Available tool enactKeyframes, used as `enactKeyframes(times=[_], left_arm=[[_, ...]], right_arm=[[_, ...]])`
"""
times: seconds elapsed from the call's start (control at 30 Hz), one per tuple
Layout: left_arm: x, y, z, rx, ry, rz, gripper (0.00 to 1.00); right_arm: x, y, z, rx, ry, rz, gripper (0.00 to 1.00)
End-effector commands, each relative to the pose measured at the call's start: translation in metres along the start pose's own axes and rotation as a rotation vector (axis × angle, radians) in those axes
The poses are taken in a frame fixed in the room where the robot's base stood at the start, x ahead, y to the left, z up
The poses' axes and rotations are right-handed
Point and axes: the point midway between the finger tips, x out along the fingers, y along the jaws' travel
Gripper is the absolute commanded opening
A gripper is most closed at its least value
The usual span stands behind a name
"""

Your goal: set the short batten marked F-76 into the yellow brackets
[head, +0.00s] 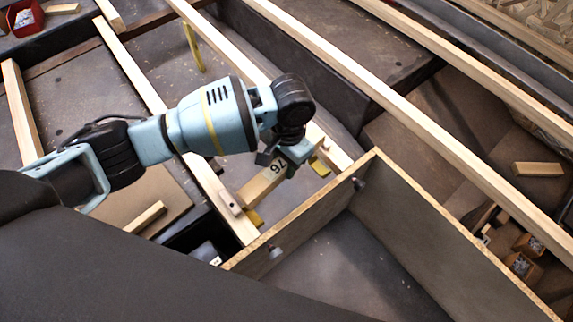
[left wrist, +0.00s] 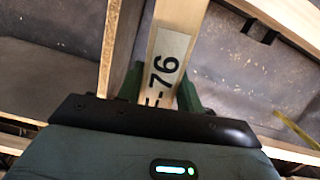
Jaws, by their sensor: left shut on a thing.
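One yellow bracket (head: 319,166) shows beside the gripper, and another yellow bracket (head: 254,218) near the batten's lower end. The batten lies close above or at these brackets; I cannot tell whether it is seated. My right gripper is out of view.
Long pale timbers (head: 400,103) run diagonally on both sides. A chipboard-edged panel (head: 310,205) stands close in front of the batten. An upright yellow strip (head: 193,47) stands farther back. A loose wood block (head: 538,169) lies at right, and a red bin (head: 24,18) at top left.

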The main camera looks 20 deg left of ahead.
Motion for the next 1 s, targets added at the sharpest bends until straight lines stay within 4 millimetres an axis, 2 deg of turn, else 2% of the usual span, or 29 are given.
enactKeyframes(times=[0.2,0.53,0.77,1.0], left_arm=[[0.021,0.011,-0.006,0.09,0.0,-0.01,0.09],[0.026,0.011,-0.007,0.099,0.001,-0.011,0.09],[0.036,0.011,-0.008,0.099,0.0,-0.011,0.09],[0.056,0.011,-0.01,0.099,-0.001,-0.01,0.09]], right_arm=[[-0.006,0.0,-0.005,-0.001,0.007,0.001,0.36],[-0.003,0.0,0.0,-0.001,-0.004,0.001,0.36],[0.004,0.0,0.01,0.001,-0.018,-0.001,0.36],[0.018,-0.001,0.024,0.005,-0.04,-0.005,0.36]])
